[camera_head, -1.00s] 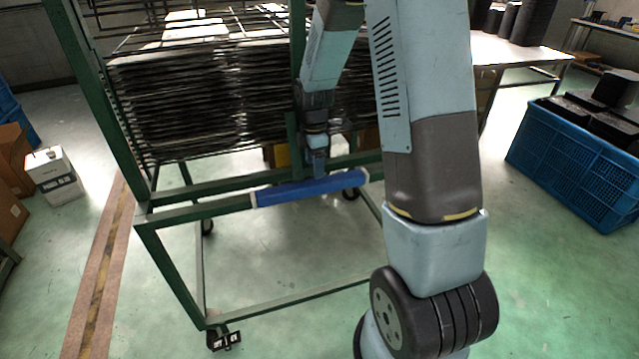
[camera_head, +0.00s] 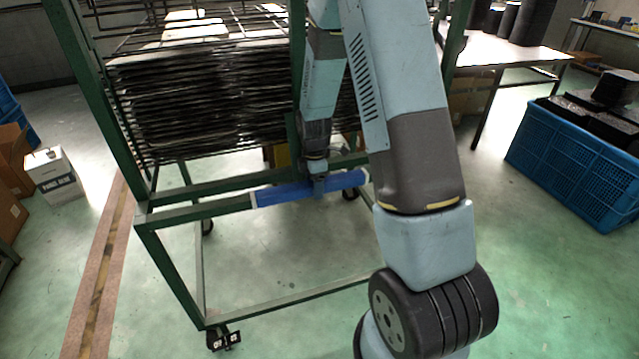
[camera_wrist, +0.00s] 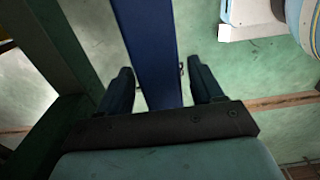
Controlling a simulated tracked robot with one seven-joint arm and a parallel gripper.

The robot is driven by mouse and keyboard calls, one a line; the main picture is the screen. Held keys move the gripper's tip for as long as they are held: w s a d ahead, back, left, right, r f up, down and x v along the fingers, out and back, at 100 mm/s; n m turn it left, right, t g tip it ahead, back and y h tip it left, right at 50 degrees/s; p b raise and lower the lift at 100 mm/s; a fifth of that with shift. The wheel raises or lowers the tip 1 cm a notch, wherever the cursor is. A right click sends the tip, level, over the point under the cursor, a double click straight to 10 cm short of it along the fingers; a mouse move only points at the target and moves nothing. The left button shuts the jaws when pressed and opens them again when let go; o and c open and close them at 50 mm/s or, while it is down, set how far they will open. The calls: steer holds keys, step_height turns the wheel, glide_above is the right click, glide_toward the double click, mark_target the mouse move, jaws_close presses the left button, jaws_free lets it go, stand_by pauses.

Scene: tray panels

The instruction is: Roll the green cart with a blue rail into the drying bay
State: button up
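The green cart (camera_head: 166,274) stands upright on casters ahead of me, with a stack of dark wire racks (camera_head: 180,105) in its upper part. Its blue rail (camera_head: 280,194) runs across the near side at mid height. My gripper (camera_head: 319,188) is at the rail, right of the rail's middle. In the wrist view, the blue rail (camera_wrist: 150,45) passes between the two open fingers of my gripper (camera_wrist: 161,78), with gaps visible on both sides. My arm hides part of the cart's right side. I cannot make out which area is the drying bay.
A striped floor line (camera_head: 100,265) runs left of the cart. A white box (camera_head: 52,174) and cardboard boxes (camera_head: 12,165) stand farther left. A blue crate (camera_head: 570,165) stands on the right, with a table (camera_head: 510,52) behind it. Floor is clear between cart and crate.

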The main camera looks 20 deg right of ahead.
jaws_close()
stand_by(0.4)
